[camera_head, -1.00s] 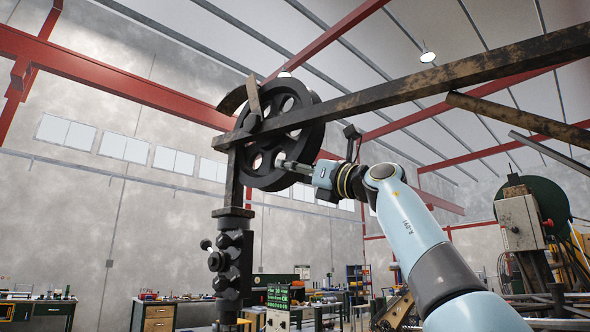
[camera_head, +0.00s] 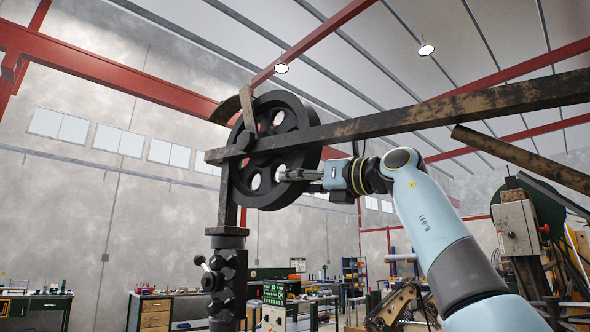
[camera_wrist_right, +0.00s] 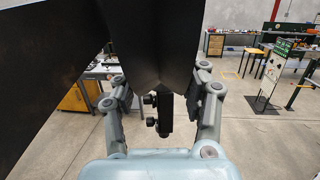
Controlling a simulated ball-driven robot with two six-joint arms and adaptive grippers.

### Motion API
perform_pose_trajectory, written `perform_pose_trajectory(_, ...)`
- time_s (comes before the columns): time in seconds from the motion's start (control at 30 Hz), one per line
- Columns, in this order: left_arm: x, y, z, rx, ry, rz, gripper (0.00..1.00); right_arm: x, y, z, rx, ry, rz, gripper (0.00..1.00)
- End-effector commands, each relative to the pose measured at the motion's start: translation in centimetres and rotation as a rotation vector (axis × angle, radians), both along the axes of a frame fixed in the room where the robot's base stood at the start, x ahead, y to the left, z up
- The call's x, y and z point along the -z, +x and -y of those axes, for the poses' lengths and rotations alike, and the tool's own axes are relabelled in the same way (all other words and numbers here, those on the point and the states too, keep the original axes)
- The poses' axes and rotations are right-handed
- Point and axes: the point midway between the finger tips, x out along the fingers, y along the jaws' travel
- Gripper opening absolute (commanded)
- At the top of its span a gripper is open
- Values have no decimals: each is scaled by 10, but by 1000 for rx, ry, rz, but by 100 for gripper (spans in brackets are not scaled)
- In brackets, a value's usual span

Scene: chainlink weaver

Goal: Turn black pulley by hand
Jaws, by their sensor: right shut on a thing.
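The black pulley (camera_head: 296,108) is a large spoked wheel high up near the middle of the head view. It sits upright by a dark, worn beam that crosses its face. My right gripper (camera_head: 284,175) reaches it from the right, at its lower right part, with fingertips at a spoke opening. In the right wrist view, the two fingers (camera_wrist_right: 163,95) stand on either side of a black part of the pulley (camera_wrist_right: 160,40), shut on it. The pulley fills the top of that view, and the exact contact is partly hidden. My left gripper is not in view.
The dark beam (camera_head: 440,115) runs from the pulley to the upper right. A black post (camera_head: 228,250) with knobs stands below the pulley. A green round machine with a grey box (camera_head: 518,228) is at right. Workbenches (camera_head: 155,312) line the back, with open floor (camera_wrist_right: 80,140) below.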

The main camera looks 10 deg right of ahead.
Motion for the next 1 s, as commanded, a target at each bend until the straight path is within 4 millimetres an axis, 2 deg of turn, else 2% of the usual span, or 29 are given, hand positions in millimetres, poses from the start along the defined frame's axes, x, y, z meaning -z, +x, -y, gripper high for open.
perform_pose_trajectory(0.33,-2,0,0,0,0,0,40,-2,-1,2,3,-4,-6,0)
perform_pose_trajectory(0.37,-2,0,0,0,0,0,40,-2,-1,2,3,-4,-6,48)
perform_pose_trajectory(0.53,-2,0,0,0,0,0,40,-1,-1,1,2,-5,-7,69)
perform_pose_trajectory(0.83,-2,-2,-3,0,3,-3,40,-1,-3,3,3,-5,-6,69)
perform_pose_trajectory(1.0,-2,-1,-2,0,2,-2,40,3,-19,20,5,-7,-6,69)
